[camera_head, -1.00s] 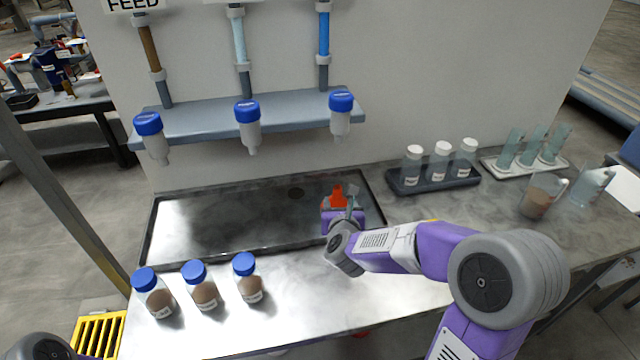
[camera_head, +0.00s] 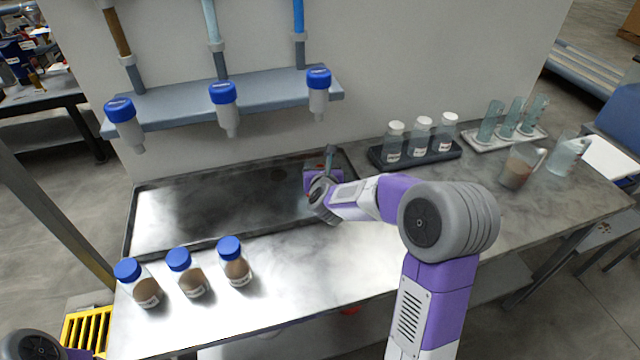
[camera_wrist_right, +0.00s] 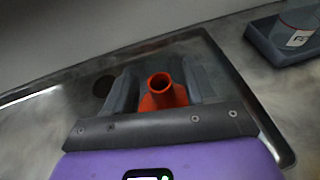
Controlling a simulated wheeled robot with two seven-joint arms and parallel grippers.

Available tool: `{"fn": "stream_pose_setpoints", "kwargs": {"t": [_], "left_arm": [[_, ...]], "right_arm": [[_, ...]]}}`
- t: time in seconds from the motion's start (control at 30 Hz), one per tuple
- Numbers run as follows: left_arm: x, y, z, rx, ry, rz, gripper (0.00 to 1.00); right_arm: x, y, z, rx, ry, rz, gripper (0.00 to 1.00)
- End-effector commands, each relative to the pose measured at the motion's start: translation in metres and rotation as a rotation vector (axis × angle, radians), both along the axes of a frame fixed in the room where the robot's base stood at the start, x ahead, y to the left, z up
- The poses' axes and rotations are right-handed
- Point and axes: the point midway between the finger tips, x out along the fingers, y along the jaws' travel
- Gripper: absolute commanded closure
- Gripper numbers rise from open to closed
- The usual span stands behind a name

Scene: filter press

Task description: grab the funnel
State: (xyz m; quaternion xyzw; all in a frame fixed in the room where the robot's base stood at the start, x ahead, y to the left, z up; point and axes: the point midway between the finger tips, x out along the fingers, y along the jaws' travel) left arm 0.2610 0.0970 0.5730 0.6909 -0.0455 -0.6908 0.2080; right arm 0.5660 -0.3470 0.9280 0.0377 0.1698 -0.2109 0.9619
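The orange-red funnel (camera_wrist_right: 162,92) shows in the right wrist view with its narrow round spout facing up. It stands in the shallow metal tray, near the tray's right end. My right gripper (camera_wrist_right: 158,88) has one dark finger on each side of the funnel, with the fingers apart. Whether either finger touches it is hard to tell. In the head view my right gripper (camera_head: 325,162) is over the right part of the tray (camera_head: 215,205), and the funnel is hidden behind it. My left gripper is out of view; only a piece of my left arm shows at the bottom left.
Several blue-capped bottles (camera_head: 188,272) stand along the front left of the bench. Capped bottles hang from a wall shelf (camera_head: 160,97) above the tray. A dark rack (camera_head: 415,158) with white-capped bottles stands right of the tray, with beakers (camera_head: 518,165) farther right.

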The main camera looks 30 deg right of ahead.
Motion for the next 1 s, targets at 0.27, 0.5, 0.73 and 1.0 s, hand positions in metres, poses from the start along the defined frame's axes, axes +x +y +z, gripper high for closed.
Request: {"fn": "stream_pose_setpoints", "kwargs": {"t": [0.27, 0.5, 0.73, 1.0], "left_arm": [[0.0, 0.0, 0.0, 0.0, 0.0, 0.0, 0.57], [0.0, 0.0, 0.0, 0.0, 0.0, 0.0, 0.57], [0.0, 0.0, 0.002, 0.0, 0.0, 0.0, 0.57], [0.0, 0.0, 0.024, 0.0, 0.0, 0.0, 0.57]], "right_arm": [[0.0, 0.0, 0.0, 0.0, 0.0, 0.0, 0.87], [0.0, 0.0, 0.0, 0.0, 0.0, 0.0, 1.0], [0.0, 0.0, 0.006, -0.001, -0.002, 0.0, 1.0], [0.0, 0.0, 0.058, -0.001, -0.005, 0.001, 1.0]]}}
